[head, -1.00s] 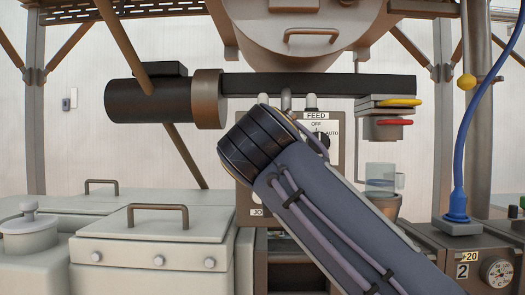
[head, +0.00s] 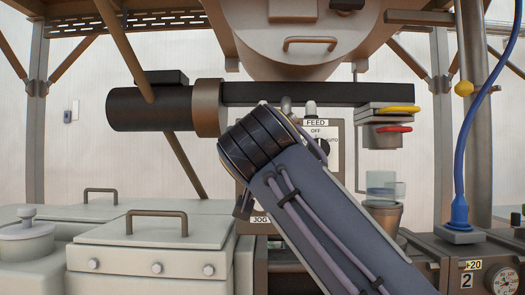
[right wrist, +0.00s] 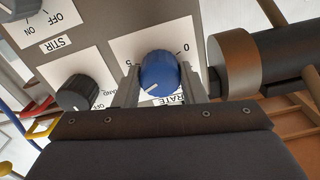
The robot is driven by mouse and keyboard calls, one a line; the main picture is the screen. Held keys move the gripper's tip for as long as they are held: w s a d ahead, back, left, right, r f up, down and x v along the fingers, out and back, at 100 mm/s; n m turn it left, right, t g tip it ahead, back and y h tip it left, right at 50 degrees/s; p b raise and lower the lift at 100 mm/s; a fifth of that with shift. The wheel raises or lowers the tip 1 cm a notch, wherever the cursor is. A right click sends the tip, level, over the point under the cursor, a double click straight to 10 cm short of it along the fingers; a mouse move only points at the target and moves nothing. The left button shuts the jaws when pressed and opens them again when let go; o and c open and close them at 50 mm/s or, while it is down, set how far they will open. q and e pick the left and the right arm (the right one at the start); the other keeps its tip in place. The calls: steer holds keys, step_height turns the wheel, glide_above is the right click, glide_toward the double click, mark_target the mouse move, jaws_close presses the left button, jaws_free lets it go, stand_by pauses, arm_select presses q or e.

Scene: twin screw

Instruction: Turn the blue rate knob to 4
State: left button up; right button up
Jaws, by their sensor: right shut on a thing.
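The blue rate knob (right wrist: 158,70) shows in the right wrist view, on a white plate with a partly covered RATE label (right wrist: 170,100). A 0 is visible at its upper right and a 5 at its left. Its white pointer mark faces the lower left, and the figures there are hidden. My right gripper (right wrist: 162,84) is shut on the knob, one finger on each side. In the head view my right arm covers the knob and the gripper's fingers. My left gripper is not in view.
A dark motor cylinder (right wrist: 285,65) is close on the other side. In the head view the FEED plate (head: 315,123) is partly behind my arm. A glass cup (head: 382,186) stands to the right.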

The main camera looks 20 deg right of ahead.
steer(key=shift+f, duration=0.15)
steer(key=o, duration=1)
steer(key=shift+b+v, duration=0.7)
steer(key=shift+v, duration=3.2)
